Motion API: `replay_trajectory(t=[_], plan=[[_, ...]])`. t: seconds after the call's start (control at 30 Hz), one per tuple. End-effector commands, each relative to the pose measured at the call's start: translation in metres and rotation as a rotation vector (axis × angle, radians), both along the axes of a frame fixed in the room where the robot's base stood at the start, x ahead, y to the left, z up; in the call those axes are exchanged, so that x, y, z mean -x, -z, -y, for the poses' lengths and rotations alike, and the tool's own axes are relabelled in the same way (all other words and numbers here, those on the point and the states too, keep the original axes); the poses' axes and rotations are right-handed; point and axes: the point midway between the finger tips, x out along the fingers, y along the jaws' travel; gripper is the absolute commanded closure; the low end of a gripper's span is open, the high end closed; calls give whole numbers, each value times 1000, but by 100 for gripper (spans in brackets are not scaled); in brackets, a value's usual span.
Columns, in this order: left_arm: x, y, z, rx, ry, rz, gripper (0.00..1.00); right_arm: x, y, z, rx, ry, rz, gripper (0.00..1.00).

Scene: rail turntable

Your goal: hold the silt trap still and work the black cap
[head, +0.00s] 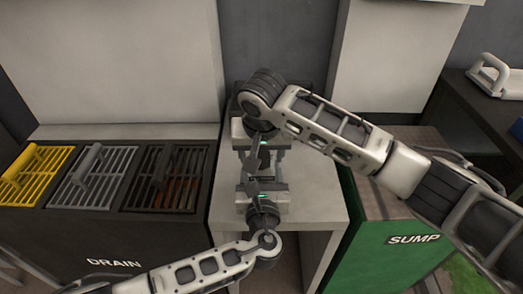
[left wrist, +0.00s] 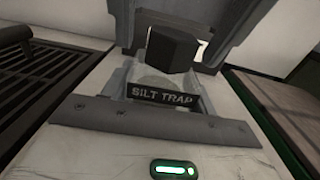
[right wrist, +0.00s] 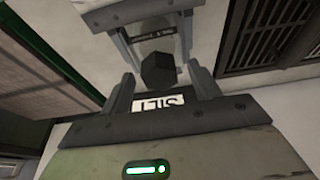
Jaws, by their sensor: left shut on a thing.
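The silt trap shows in the left wrist view as a pale, see-through body (left wrist: 165,84) with a black "SILT TRAP" label (left wrist: 162,97). My left gripper (head: 263,180) is shut on this body. The black cap (left wrist: 172,49) is a dark many-sided block on the trap's far side in that view. In the right wrist view the cap (right wrist: 158,70) lies between the fingertips of my right gripper (right wrist: 163,72), with a gap on each side. My right gripper (head: 264,150) is open and faces the left one. In the head view the trap is mostly hidden between the grippers.
The grippers work above a pale bench (head: 312,205). Left of it is the DRAIN unit (head: 55,225) with yellow, grey and black grates. Right of it stands the green SUMP bin (head: 380,250). A dark counter (head: 470,105) with a white handled object (head: 490,75) is farther right.

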Motion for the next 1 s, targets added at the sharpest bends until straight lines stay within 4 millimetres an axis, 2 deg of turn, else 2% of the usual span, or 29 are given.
replay_trajectory(t=[0.03, 0.17, 0.23, 0.27, 0.3, 0.33, 0.47, 0.8, 1.0], plan=[[0, 0, 0, 0, 0, -1, 83, 0, 0, 0, 0, 0, 0, 49], [0, 0, 0, 0, 0, -1, 83, 0, 0, 0, 0, 0, 0, 85], [0, 0, 0, 0, 0, -1, 83, 0, 0, 0, 0, 0, -1, 86], [0, 0, 0, 0, 0, -1, 83, 0, 0, 0, 0, 0, -1, 73], [0, 0, 0, 0, 0, -1, 83, 0, 0, 0, 0, 0, -1, 84], [0, 0, 0, 0, 0, -1, 83, 0, 0, 0, 0, 0, -1, 88], [0, 0, 0, 0, 0, -1, 83, 0, 0, 0, -1, -23, -1, 88], [0, 0, 0, 0, 0, -1, 83, 0, 0, 2, -1, -469, -2, 88], [0, 0, 0, 0, 0, -1, 83, 0, 0, 2, -2, -528, -1, 88]])
